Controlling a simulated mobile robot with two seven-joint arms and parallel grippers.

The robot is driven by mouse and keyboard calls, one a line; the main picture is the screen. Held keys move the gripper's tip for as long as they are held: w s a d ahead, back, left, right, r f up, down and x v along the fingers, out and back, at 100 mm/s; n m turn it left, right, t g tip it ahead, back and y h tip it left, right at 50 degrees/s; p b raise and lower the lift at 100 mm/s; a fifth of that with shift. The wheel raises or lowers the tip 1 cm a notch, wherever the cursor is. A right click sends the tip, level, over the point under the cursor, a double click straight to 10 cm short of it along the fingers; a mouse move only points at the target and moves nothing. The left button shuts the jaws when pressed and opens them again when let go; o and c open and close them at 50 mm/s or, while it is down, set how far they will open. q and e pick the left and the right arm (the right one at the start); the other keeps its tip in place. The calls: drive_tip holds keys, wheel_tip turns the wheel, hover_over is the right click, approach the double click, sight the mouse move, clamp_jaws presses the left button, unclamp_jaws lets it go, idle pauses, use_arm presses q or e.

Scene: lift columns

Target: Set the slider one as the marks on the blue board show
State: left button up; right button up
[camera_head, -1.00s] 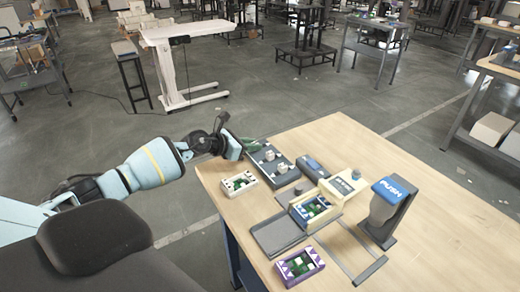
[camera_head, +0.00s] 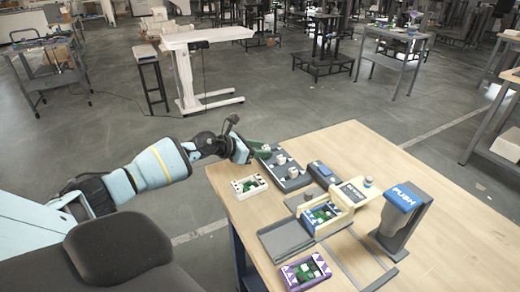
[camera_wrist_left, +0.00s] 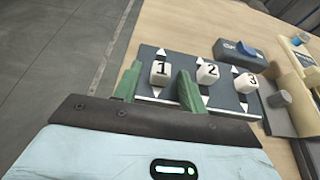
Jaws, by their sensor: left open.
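The dark slider panel (camera_wrist_left: 205,78) carries three white knobs marked 1, 2 and 3; it also shows in the head view (camera_head: 292,184). Slider one's knob (camera_wrist_left: 160,72) has white arrowheads at both ends of its track. My left gripper (camera_wrist_left: 158,78) is open, its green fingers on either side of knob 1; I cannot tell whether they touch it. In the head view the left gripper (camera_head: 256,149) is at the panel's far left end. The blue board (camera_head: 319,215) sits in a cream frame with white marks too small to read. My right gripper is out of view.
A white-framed board (camera_head: 248,187) and a purple board (camera_head: 305,271) lie near the table's left edge. A grey plate (camera_head: 285,238) lies beside the blue board. A blue-topped PUSH post (camera_head: 402,205) stands to the right. The table's right side (camera_head: 460,245) is clear.

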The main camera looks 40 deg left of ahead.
use_arm(q)
drive_tip(key=shift+v, duration=3.2)
drive_tip(key=shift+s+a+r, duration=0.25)
drive_tip(key=shift+s, duration=0.3)
drive_tip(key=shift+s, duration=0.1)
